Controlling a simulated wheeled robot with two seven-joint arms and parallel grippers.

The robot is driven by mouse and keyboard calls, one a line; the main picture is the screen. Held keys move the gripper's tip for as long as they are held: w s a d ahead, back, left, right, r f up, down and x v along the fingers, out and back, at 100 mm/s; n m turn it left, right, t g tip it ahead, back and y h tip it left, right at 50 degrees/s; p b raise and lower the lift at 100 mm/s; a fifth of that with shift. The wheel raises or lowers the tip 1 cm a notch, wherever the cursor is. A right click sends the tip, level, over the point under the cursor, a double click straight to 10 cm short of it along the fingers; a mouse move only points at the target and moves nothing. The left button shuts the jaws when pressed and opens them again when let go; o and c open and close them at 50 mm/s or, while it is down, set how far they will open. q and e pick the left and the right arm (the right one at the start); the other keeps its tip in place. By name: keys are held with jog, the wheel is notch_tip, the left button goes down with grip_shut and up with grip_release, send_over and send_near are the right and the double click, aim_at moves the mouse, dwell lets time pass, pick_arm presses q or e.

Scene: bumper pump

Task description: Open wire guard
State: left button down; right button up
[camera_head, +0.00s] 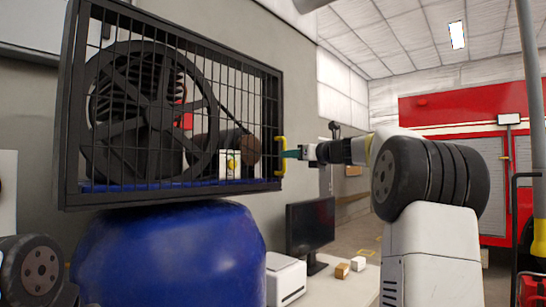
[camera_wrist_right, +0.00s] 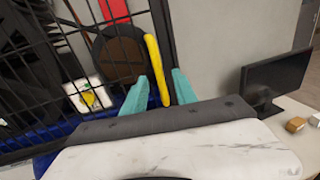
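The wire guard (camera_head: 240,100) is a black barred panel in a dark frame, covering the front of the pump on top of the blue tank. It looks closed. Its yellow handle (camera_head: 281,156) is upright on the right edge and also shows in the right wrist view (camera_wrist_right: 157,70). My right gripper (camera_head: 292,154) has teal fingers and reaches the handle from the right. In the right wrist view the fingers (camera_wrist_right: 160,90) stand apart, one on each side of the handle's lower part, with gaps visible. My left gripper is out of view.
Behind the bars are a large black flywheel (camera_head: 150,112) and a belt. The blue tank (camera_head: 170,255) stands below. A monitor (camera_head: 310,227), a white box (camera_head: 285,279) and small blocks (camera_head: 342,270) are on a table at lower right. A red truck (camera_head: 470,110) stands behind.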

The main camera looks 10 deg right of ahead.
aim_at(285, 171)
jog(key=x, duration=0.4)
grip_shut()
dwell(1.4)
